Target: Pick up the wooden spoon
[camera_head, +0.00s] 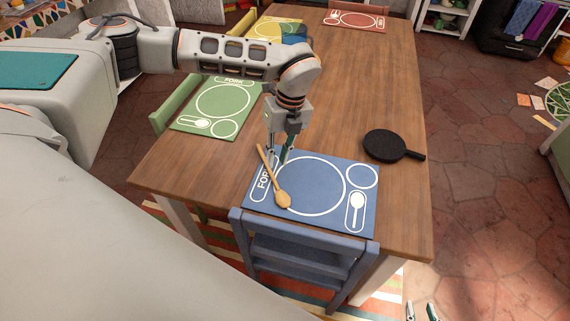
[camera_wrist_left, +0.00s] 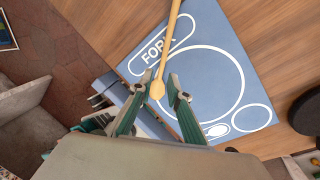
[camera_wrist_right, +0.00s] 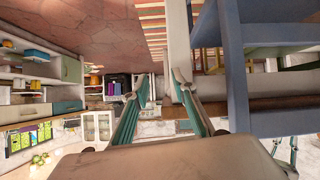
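The wooden spoon (camera_head: 271,176) lies on the blue placemat (camera_head: 337,219), across its left part beside the FORK outline, with its bowl toward the chair. My left gripper (camera_head: 282,158) points down close beside the spoon's handle. In the left wrist view the spoon (camera_wrist_left: 168,45) runs up and away, its bowl showing between the two parted fingertips of my left gripper (camera_wrist_left: 161,82). That gripper is open and holds nothing; its exact height above the spoon is hard to tell. My right gripper (camera_head: 421,312) is low at the bottom edge, also open and empty in the right wrist view (camera_wrist_right: 161,80).
A black pan (camera_head: 386,146) lies on the wooden table (camera_head: 340,100) right of the blue placemat. Green (camera_head: 211,127), yellow (camera_head: 290,26) and red (camera_head: 340,21) placemats lie farther back. A blue chair (camera_head: 300,245) stands at the near edge. The table's middle is clear.

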